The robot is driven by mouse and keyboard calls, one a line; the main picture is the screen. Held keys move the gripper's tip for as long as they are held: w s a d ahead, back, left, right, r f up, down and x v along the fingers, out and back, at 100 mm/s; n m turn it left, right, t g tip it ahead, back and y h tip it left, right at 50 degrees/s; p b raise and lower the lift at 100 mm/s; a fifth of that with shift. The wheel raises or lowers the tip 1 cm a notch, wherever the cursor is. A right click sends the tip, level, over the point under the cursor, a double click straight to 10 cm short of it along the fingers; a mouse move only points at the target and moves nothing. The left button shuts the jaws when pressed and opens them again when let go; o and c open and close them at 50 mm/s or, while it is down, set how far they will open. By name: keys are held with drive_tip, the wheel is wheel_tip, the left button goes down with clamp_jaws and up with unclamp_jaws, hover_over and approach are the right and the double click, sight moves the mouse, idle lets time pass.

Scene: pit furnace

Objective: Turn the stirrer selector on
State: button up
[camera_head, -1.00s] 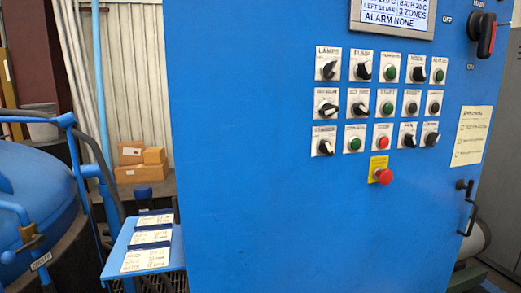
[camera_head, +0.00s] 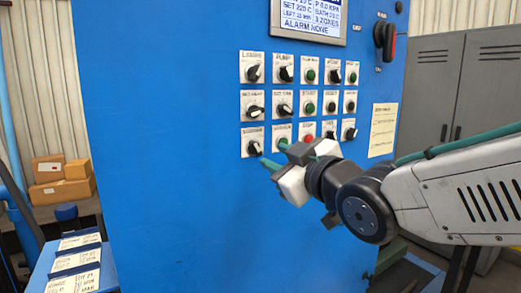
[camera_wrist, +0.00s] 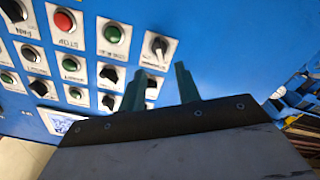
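The blue control panel (camera_head: 170,140) carries rows of black selectors and coloured buttons, with labels too blurred to read surely. The bottom-left black selector (camera_head: 254,148), likely the stirrer's, has its handle slanted. In the upside-down wrist view this selector (camera_wrist: 158,45) sits just beyond my fingertips, its handle also slanted. My gripper (camera_head: 274,154) is in front of the panel, just right of and below this selector. In the wrist view its two green fingers (camera_wrist: 159,70) are apart with nothing between them. They appear clear of the knob, though contact is hard to judge.
A green button (camera_head: 283,142) and a red stop button (camera_head: 307,139) are right of the selector, close to my gripper. A red-handled switch (camera_head: 386,38) is at upper right. A blue shelf with cards (camera_head: 42,262) stands at lower left. Grey lockers (camera_head: 430,80) stand behind.

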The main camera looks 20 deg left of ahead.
sight(258, 148)
drive_tip(key=x, duration=0.7)
drive_tip(key=shift+w+a, duration=0.15)
drive_tip(key=shift+w, duration=0.05)
clamp_jaws()
